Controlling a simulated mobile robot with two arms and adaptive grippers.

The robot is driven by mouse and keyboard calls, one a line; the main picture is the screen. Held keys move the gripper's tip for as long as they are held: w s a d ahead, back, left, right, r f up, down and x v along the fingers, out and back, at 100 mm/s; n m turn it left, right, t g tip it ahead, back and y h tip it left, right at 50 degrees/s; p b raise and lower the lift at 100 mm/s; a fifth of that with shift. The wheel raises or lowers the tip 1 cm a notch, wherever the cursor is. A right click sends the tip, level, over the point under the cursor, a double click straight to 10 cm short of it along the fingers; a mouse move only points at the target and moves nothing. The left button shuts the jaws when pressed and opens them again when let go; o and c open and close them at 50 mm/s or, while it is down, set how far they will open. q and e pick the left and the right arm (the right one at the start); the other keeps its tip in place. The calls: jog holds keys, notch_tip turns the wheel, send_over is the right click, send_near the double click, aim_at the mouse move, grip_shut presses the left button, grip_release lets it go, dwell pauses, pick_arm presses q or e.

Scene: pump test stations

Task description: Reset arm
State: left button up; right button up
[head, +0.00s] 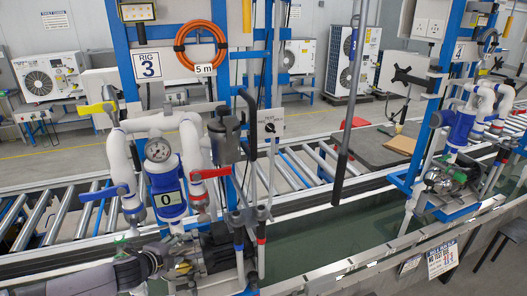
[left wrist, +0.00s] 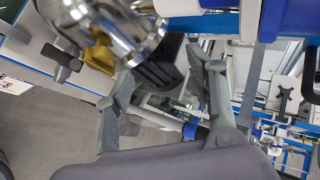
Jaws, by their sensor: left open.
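My left gripper (head: 165,262) is low at the left of the head view, beside the base of the rig 3 pump station (head: 172,140). Its arm comes in from the bottom left. In the left wrist view its two grey fingers (left wrist: 163,80) are spread apart. A shiny metal pump body (left wrist: 125,30) with a brass fitting (left wrist: 100,52) is just beyond the fingers. A black part shows behind the gap; I cannot tell whether a finger touches it. Nothing is seen gripped. My right gripper is in neither view.
Rig 3 has white pipes, a pressure gauge (head: 158,149), red-handled valves (head: 210,173) and a blue meter (head: 168,198) reading 0. A coiled orange hose (head: 200,46) hangs above. A roller conveyor (head: 85,210) runs behind. A second pump station (head: 462,125) stands right, past a green water trough (head: 345,235).

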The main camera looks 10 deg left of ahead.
pick_arm(q)
jog(key=s+d+f+n+g, duration=0.1)
jog(key=s+d+n, duration=0.1)
jog(key=s+d, duration=0.35)
jog(key=s+d+f+n+h, duration=0.1)
jog(key=s+d+f+n, duration=0.1)
jog(key=d, duration=0.6)
jog(key=s+d+f+n+g, duration=0.1)
jog(key=s+d+n, duration=0.1)
jog(key=s+d, duration=0.35)
jog(key=s+a+r+n+g+y, duration=0.2)
jog(key=s+n+g, duration=0.6)
jog(key=s, duration=1.3)
notch_tip(320, 180, down, 37)
jog(key=s+n+b, duration=0.2)
jog(key=b, duration=0.7)
jog(key=s+a+f+b, duration=0.1)
jog(key=s+f+b, duration=0.1)
jog(key=s+f, duration=0.6)
jog(key=s+a+f+b, duration=0.1)
jog(key=s+f+b, duration=0.2)
jog(key=s+f, duration=0.5)
notch_tip(320, 180, down, 4)
jog(key=shift+a+f, duration=0.1)
jog(key=shift+a, duration=0.3)
